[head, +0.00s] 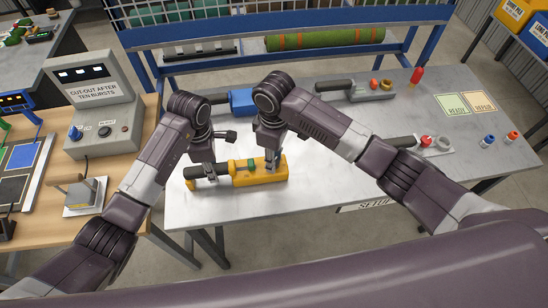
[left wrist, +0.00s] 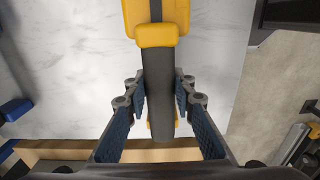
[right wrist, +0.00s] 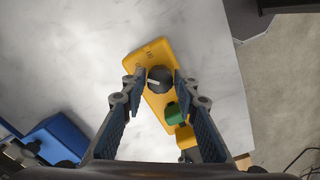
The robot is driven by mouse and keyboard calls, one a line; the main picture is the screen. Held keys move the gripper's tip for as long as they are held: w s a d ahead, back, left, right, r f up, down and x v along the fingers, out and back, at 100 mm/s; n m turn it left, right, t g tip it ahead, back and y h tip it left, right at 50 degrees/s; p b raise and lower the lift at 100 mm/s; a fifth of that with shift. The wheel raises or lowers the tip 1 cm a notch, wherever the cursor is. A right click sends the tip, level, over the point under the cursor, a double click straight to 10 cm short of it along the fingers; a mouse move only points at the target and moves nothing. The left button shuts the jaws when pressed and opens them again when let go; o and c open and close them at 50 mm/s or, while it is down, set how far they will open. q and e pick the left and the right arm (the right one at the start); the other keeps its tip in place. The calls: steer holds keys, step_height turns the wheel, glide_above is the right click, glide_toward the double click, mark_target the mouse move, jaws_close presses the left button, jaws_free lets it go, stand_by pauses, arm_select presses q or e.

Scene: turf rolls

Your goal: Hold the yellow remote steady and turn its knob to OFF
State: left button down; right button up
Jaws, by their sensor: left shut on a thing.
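The yellow remote (head: 262,180) lies on the pale worktable, with a dark grip (left wrist: 161,85) and a green part (right wrist: 175,115). My left gripper (head: 211,178) is shut on the dark grip, with a finger on each side in the left wrist view. My right gripper (right wrist: 159,78) points down over the other end of the remote. Its fingers stand open on either side of the round black knob (right wrist: 160,79), with a small gap showing. The knob's pale pointer mark points left in the right wrist view. Small markings beside the knob are too small to read.
A blue tool (head: 241,101) lies behind my grippers. A grey tool (head: 352,90) and a red-knobbed one (head: 420,141) lie to the right, near the ready and repair cards (head: 468,104). A grey cut-out box (head: 95,105) stands on the wooden table at left.

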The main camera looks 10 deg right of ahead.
arm_select(q)
steer(key=shift+s+a+f, duration=0.1)
steer(key=shift+f, duration=0.05)
arm_select(e)
jaws_close()
steer(key=shift+m, duration=0.4)
steer(key=m, duration=0.3)
steer(key=shift+m, duration=2.5)
steer(key=shift+o, duration=2.4)
jaws_free()
